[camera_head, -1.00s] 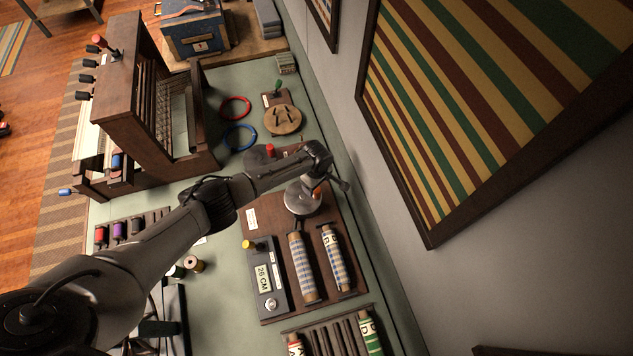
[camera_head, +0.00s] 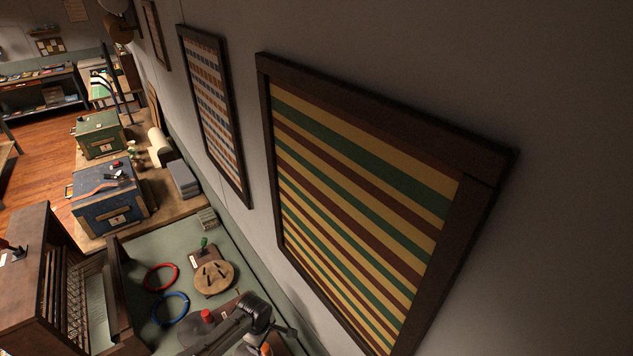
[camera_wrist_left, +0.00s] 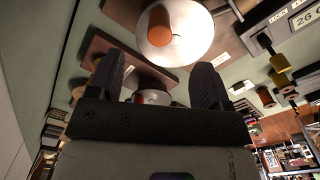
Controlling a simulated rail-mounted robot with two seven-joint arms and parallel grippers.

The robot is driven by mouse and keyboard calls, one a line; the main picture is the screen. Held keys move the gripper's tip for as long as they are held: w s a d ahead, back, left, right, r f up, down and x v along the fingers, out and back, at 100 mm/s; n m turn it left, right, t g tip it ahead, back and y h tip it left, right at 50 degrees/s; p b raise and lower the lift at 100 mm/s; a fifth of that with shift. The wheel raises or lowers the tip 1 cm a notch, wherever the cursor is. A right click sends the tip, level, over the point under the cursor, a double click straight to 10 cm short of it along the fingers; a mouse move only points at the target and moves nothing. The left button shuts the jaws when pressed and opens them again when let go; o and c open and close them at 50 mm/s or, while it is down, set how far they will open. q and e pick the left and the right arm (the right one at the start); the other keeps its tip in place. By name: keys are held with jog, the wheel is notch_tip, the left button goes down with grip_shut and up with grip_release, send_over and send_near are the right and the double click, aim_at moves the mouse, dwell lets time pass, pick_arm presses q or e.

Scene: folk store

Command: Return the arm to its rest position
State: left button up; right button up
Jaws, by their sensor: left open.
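My left gripper (camera_wrist_left: 158,82) shows in the left wrist view with its two dark fingers apart and nothing between them. In the head view my left arm reaches in at the bottom edge, with its end (camera_head: 268,318) over the green bench top (camera_head: 150,245). A round metal disc with an orange knob (camera_wrist_left: 172,35) lies beyond the fingers in the wrist view. My right gripper is in neither view.
A wooden loom (camera_head: 50,285) stands at the lower left. A red ring (camera_head: 161,277), a blue ring (camera_head: 170,309) and a round wooden piece (camera_head: 214,278) lie on the bench. A blue box (camera_head: 106,205) stands behind. The wall with striped framed textiles (camera_head: 360,210) bounds the right side.

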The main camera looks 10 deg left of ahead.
pick_arm(q)
jog(key=s+d+m+h, duration=0.2)
jog(key=s+d+m, duration=0.8)
jog(key=s+d, duration=0.55)
jog(key=s+a+r+m+t+y, duration=0.1)
jog(key=s+a+r+m, duration=0.2)
jog(key=s+a+r, duration=0.3)
jog(key=s+a+r+m+t, duration=0.2)
jog(key=s+a+r+m, duration=0.2)
jog(key=s+r, duration=0.4)
jog(key=s+a, duration=0.1)
jog(key=s, duration=0.4)
jog(key=shift+s+a+r+m+t+y, duration=0.2)
jog(key=shift+a+m+t+y, duration=0.1)
jog(key=shift+a+y, duration=0.1)
jog(key=shift+w+d, duration=0.1)
